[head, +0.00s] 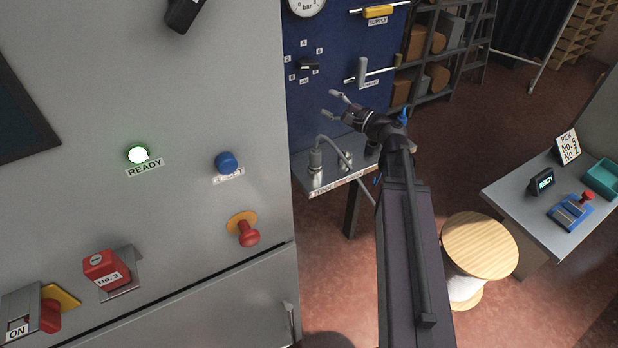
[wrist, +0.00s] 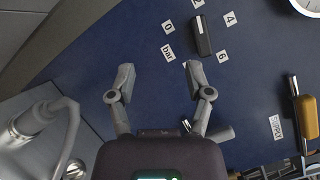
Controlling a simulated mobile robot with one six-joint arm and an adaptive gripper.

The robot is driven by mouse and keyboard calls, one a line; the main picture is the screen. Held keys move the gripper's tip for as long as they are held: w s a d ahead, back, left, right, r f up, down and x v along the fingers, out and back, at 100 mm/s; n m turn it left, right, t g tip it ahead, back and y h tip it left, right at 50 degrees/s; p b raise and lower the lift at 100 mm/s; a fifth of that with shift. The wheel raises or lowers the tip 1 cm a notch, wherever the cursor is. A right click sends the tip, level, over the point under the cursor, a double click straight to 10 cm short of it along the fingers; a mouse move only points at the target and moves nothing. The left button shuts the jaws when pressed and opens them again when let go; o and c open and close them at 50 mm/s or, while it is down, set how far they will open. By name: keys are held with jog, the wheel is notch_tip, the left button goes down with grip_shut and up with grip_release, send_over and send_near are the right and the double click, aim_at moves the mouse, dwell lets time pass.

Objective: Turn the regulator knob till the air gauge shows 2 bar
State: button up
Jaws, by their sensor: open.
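The black regulator knob (head: 309,66) sits on the blue panel, ringed by small number tags and a "bar" tag. In the wrist view the knob (wrist: 202,36) is beyond the right fingertip, with its long side roughly up and down; I cannot tell which mark it points to. The white air gauge (head: 305,6) is cut off by the top edge, and only a slice of the gauge (wrist: 309,5) shows in the wrist view; its reading cannot be made out. My gripper (head: 333,106) is open and empty, below and right of the knob, apart from it. Its fingers (wrist: 159,76) are spread wide.
A yellow-handled supply valve (head: 379,11) and a grey lever handle (head: 362,71) stick out from the panel. A metal shelf (head: 335,178) with fittings and a bent hose lies below my gripper. The grey cabinet (head: 200,90) closes off the left side.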

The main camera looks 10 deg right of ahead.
jog(key=s+a+f+n+g+h, duration=0.3)
jog(key=s+a+f+n+g, duration=0.1)
jog(key=f, duration=0.4)
jog(key=s+a+f+n+g+h+p, duration=0.1)
jog(key=s+a+f+n+g+h, duration=0.2)
jog(key=s+f+n+g, duration=0.4)
jog(key=shift+a+f+n+g+h, duration=0.3)
jog(key=shift+a+f+n+h, duration=0.1)
jog(key=shift+a, duration=0.3)
jog(key=shift+s, duration=0.15)
dwell(0.4)
jog(key=s+d+f+n+g+h, duration=0.2)
jog(key=s+d+f+n+h, duration=0.1)
jog(key=s+d+h, duration=0.1)
jog(key=shift+s+g+h, duration=0.3)
jog(key=shift+s+h, duration=0.55)
jog(key=shift+h, duration=0.15)
dwell(2.8)
